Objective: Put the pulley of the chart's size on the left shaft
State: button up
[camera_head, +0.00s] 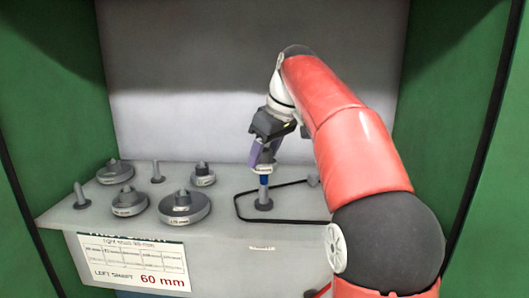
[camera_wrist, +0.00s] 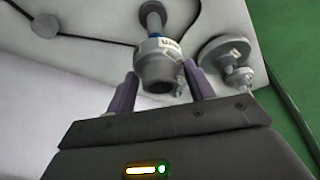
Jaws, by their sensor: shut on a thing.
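My gripper (camera_wrist: 162,86) is shut on a small grey pulley (camera_wrist: 158,64) with a white label, too small to read surely. In the head view, the gripper (camera_head: 262,160) holds this pulley just above the left shaft (camera_head: 263,196), an upright post with a blue band and a round grey foot. The pulley looks roughly in line with the shaft; I cannot tell whether they touch. In the wrist view, the shaft (camera_wrist: 151,15) shows beyond the pulley. The chart (camera_head: 135,264) on the bench front reads "LEFT SHAFT 60 mm" in its bottom line.
Several labelled pulleys stand on the bench at left, including a large one (camera_head: 185,207) and a small one (camera_head: 203,176). Two bare pegs (camera_head: 80,197) (camera_head: 157,172) stand among them. A black belt (camera_head: 238,207) lies around the left shaft, reaching toward the right shaft (camera_head: 313,178).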

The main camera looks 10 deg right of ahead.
aim_at(264, 175)
jog(key=shift+f, duration=0.25)
jog(key=shift+f+b, duration=1.05)
jog(key=shift+f, duration=0.05)
jog(key=shift+f, duration=0.25)
jog(key=shift+f+b, duration=1.1)
jog(key=shift+f, duration=0.15)
jog(key=shift+f, duration=0.2)
jog(key=shift+f+b, duration=0.8)
jog(key=shift+f, duration=0.05)
jog(key=shift+f, duration=0.2)
